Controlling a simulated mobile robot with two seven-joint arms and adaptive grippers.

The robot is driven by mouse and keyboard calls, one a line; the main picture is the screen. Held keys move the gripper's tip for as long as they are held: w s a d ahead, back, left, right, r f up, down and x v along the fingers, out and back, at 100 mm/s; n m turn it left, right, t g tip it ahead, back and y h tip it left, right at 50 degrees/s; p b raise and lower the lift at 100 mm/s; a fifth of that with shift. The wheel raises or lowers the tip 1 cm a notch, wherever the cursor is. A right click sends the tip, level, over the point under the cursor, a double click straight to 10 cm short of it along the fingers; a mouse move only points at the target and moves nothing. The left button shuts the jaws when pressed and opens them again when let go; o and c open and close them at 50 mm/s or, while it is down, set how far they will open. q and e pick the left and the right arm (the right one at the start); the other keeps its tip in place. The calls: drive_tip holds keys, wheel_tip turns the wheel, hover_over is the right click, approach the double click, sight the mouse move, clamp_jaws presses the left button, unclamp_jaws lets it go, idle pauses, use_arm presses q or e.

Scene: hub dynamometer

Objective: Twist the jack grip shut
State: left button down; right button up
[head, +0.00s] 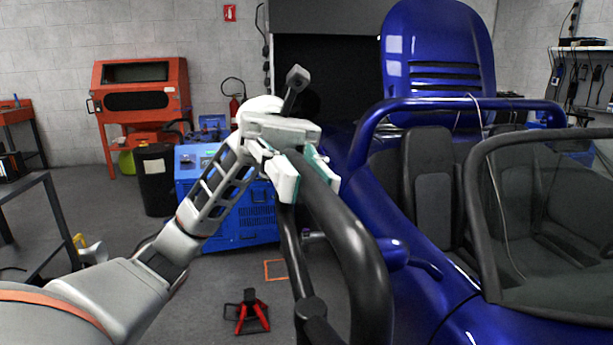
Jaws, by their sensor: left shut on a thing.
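My left gripper (307,180) reaches in from the left, its two pale fingers on either side of a thick black tubular bar (343,230). It is shut on this bar, which seems to be the jack grip. The bar curves down toward the bottom of the view, beside a thinner black tube (291,250). A black stub with a squarish end (297,78) sticks up behind the gripper; whether it joins the bar is hidden by the hand. My right gripper is not in view.
A blue open car (425,262) stands close on the right. A blue machine (240,215) and a dark bin (155,180) are behind my left arm. A red stand (251,312) sits on the floor. An orange cabinet (142,95) is at the back left.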

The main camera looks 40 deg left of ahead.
use_arm(q)
drive_tip(key=c, duration=2)
unclamp_jaws()
drive_tip(key=shift+o, duration=0.2)
drive_tip(key=v, duration=1.2)
drive_tip(key=shift+a, duration=0.1)
